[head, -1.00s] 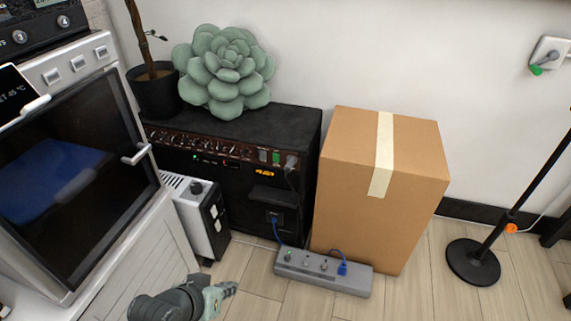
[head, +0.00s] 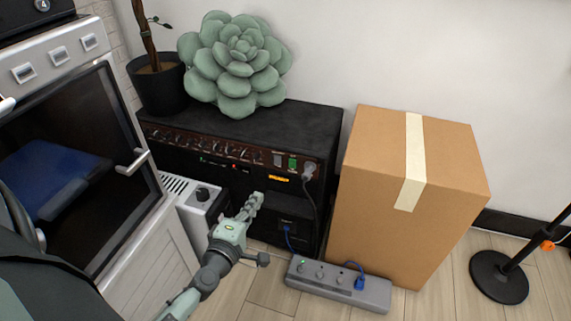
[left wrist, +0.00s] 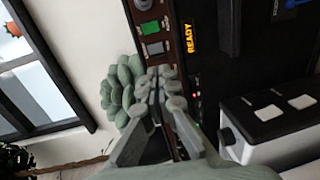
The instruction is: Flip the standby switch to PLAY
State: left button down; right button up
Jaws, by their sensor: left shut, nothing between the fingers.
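A black amplifier (head: 250,125) stands against the wall. Its dark red front panel carries a green rocker switch (head: 293,162) with a grey rocker switch (head: 278,160) to its left. Both also show in the left wrist view, the green switch (left wrist: 150,28) above the grey switch (left wrist: 155,48). Their lettering is too small to read, so I cannot tell which is standby. An amber display (left wrist: 192,37) reads READY. My left gripper (head: 257,197) is shut and empty, in front of the amplifier and lower than the switches in the head view. My right gripper is not in view.
A large succulent (head: 235,65) and a potted plant (head: 157,85) stand behind the panel. A white box with a knob (head: 202,195) is beside my left gripper. A power strip (head: 338,284) lies on the floor before a cardboard box (head: 400,230). An oven (head: 75,150) stands left.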

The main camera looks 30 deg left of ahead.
pick_arm(q)
jog(key=shift+s+a, duration=0.15)
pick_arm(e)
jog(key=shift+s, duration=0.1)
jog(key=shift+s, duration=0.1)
pick_arm(q)
send_near(277, 164)
jog(key=x, duration=0.5)
jog(key=shift+w+a, duration=0.1)
jog(key=shift+w, duration=0.25)
jog(key=shift+w+a+f, duration=0.1)
jog(key=shift+w, duration=0.4)
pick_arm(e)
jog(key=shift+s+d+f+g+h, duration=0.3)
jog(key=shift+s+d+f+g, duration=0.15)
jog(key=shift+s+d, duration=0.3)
